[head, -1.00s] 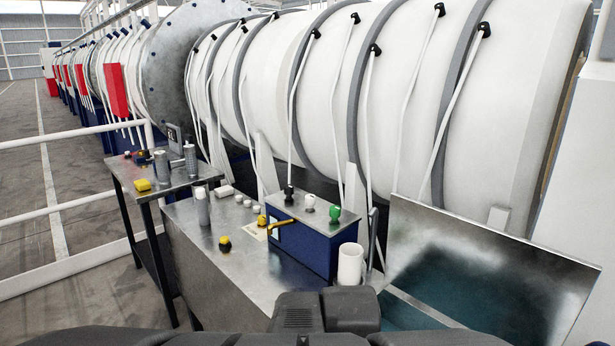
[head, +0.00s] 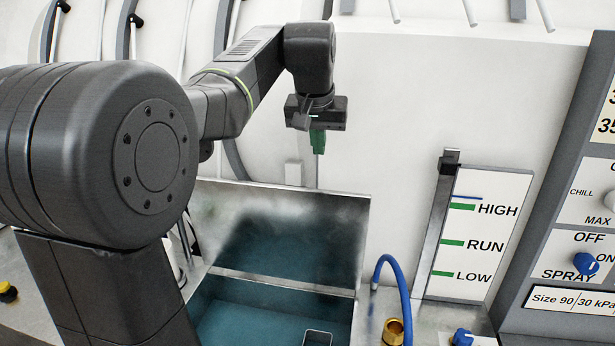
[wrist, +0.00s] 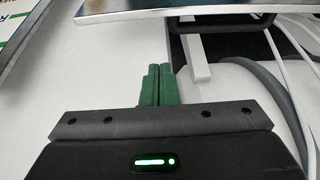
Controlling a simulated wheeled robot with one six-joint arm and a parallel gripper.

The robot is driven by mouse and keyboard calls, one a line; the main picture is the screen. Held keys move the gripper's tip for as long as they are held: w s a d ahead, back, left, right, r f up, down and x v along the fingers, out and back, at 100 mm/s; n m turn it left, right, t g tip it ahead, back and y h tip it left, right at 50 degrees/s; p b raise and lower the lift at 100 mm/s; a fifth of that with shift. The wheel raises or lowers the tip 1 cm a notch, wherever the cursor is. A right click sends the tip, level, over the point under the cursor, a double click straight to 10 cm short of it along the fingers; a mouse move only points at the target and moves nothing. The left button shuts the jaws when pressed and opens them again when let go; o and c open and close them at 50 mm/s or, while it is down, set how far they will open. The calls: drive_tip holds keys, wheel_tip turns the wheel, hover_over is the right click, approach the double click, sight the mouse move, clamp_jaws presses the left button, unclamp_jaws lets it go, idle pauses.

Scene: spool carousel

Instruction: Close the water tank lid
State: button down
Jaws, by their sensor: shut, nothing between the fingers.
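The water tank (head: 225,288) is open, with blue-green water inside. Its shiny metal lid (head: 345,222) stands raised and leaning back along the tank's rear edge. My gripper (head: 318,148) is above and behind the lid's top edge in the head view, its green fingers pointing down. The fingers are together with nothing between them. In the wrist view, the shut fingers (wrist: 156,84) show below a bright metal edge that looks like the lid (wrist: 190,14). A gap separates the fingertips from that edge in the wrist view. My arm hides the tank's left part.
A level gauge (head: 475,235) marked HIGH, RUN and LOW stands right of the tank. A blue hose (head: 401,285) arches beside a brass fitting (head: 393,331). A grey control panel (head: 560,240) with knobs is at the far right. A white wall is behind my gripper.

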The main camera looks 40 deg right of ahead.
sight(326, 170)
drive_tip(key=x, duration=0.4)
drive_tip(key=d+x, duration=0.1)
drive_tip(key=x, duration=0.4)
drive_tip(key=shift+s+d, duration=0.1)
drive_tip(key=shift+d, duration=0.1)
drive_tip(key=s+a, duration=0.1)
drive_tip(key=s+a+p, duration=0.1)
drive_tip(key=a, duration=0.1)
drive_tip(key=shift+s+f, duration=0.2)
drive_tip(key=shift+s, duration=0.05)
drive_tip(key=shift+a, duration=0.1)
